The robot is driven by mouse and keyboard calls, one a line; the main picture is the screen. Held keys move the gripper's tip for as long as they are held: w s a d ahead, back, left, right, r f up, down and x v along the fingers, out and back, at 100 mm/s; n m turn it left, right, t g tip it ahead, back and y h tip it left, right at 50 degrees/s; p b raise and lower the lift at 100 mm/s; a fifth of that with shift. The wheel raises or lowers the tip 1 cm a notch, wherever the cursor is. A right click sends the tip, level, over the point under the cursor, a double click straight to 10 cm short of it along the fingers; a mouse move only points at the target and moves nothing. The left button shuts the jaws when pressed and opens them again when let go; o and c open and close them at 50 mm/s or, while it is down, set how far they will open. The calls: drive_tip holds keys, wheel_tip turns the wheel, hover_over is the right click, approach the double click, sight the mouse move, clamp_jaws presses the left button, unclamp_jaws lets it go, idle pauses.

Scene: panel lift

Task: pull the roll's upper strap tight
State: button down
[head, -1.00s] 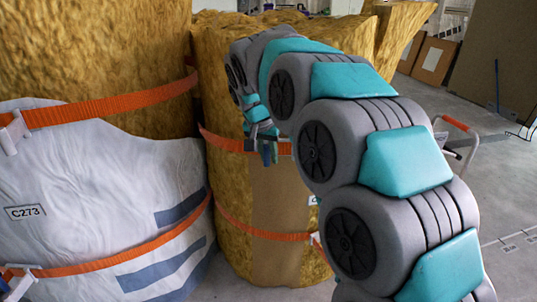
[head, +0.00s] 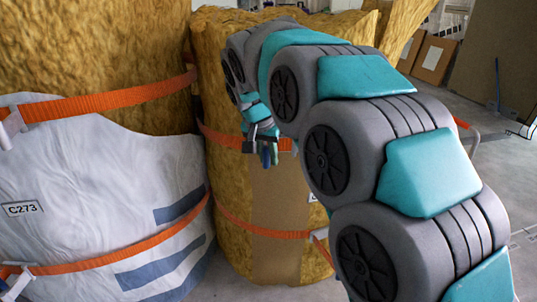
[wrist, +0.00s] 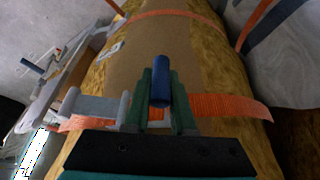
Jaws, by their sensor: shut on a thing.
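The roll (head: 226,170) is a yellow-brown fibrous bundle with a brown paper strip (head: 278,195) down its front. Its orange upper strap (head: 218,138) runs around it and also shows in the wrist view (wrist: 232,106). My gripper (head: 264,148) is at this strap, in front of the paper strip. In the wrist view, my gripper's green fingers (wrist: 160,103) are shut on a blue cylindrical handle (wrist: 160,80). Left of them is a grey buckle piece (wrist: 92,106) along the strap. My arm hides the strap's right part in the head view.
The lower strap (head: 250,230) circles the roll, with a pale buckle at right. A white-wrapped roll labelled C273 (head: 90,190) stands close at left with its own orange straps. Brown boxes (head: 433,60) lean at the back right. Grey floor is open at right.

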drive_tip(key=s+b, duration=0.2)
drive_tip(key=s, duration=0.6)
drive_tip(key=shift+s, duration=0.35)
drive_tip(key=c, duration=0.8)
unclamp_jaws()
drive_tip(key=shift+o, duration=0.2)
drive_tip(key=shift+r, duration=0.1)
drive_tip(key=d+v, duration=0.1)
drive_tip(key=v, duration=0.6)
drive_tip(key=shift+a+r, duration=0.3)
drive_tip(key=shift+a, duration=0.25)
drive_tip(key=shift+s, duration=0.15)
